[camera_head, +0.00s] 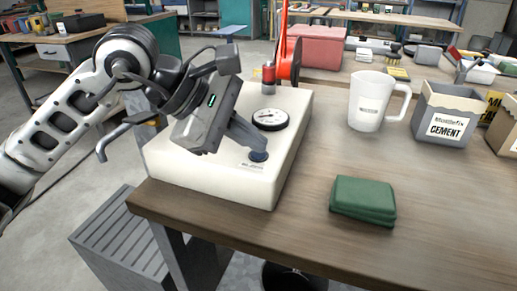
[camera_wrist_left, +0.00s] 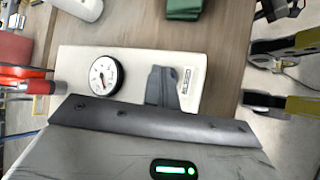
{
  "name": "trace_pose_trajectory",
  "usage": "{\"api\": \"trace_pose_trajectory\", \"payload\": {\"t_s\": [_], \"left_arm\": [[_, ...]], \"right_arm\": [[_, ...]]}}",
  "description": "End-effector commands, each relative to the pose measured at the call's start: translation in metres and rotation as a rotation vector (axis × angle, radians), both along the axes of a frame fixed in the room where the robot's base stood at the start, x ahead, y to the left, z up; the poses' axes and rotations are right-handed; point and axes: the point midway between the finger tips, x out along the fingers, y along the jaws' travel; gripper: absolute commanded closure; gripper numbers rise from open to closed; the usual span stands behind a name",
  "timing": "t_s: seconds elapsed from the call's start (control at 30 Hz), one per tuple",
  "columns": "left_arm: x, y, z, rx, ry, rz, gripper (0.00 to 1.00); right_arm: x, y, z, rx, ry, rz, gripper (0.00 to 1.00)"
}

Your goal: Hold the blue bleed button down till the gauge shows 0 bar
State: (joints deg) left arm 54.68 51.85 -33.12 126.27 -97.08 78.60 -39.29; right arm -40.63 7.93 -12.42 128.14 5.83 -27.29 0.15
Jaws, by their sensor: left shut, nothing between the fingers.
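A cream box (camera_head: 198,177) on the bench carries a round white gauge (camera_head: 270,119) with a black rim; the gauge also shows in the left wrist view (camera_wrist_left: 104,76). Its needle is visible, but the reading is too small to tell. The blue bleed button (camera_head: 258,156) is near the box's front right corner, mostly covered by my fingertips. My left gripper (camera_head: 255,147) is shut and empty, reaching down with its tips at the button; they appear to touch it. How far the button is pressed is hidden. In the left wrist view the shut fingers (camera_wrist_left: 162,88) hide the button.
A red-topped cylinder (camera_head: 268,74) and an orange reel (camera_head: 290,60) stand behind the gauge. A green folded cloth (camera_head: 363,199), a white mug (camera_head: 372,103) and a cement box (camera_head: 446,117) are to the right. The wooden bench (camera_head: 310,235) is bare in front of the cloth.

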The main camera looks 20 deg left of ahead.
Motion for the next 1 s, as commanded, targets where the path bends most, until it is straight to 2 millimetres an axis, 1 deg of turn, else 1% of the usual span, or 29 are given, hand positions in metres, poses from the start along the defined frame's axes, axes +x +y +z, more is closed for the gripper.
{"api": "trace_pose_trajectory", "payload": {"t_s": [0.3, 0.67, 0.77, 1.0], "left_arm": [[0.000, 0.000, 0.016, -0.001, 0.001, -0.001, 1.00], [0.000, 0.000, 0.018, 0.000, 0.000, 0.000, 1.00], [0.000, 0.000, 0.024, -0.001, -0.001, 0.000, 1.00], [0.000, 0.000, 0.049, 0.000, -0.002, 0.000, 1.00]], "right_arm": [[0.000, 0.000, 0.010, 0.000, 0.000, 0.000, 0.64], [0.000, 0.000, 0.011, 0.000, 0.000, 0.000, 0.64], [0.000, 0.000, 0.016, 0.000, 0.000, 0.000, 0.64], [0.000, 0.000, 0.033, 0.000, -0.001, 0.000, 0.64]]}}
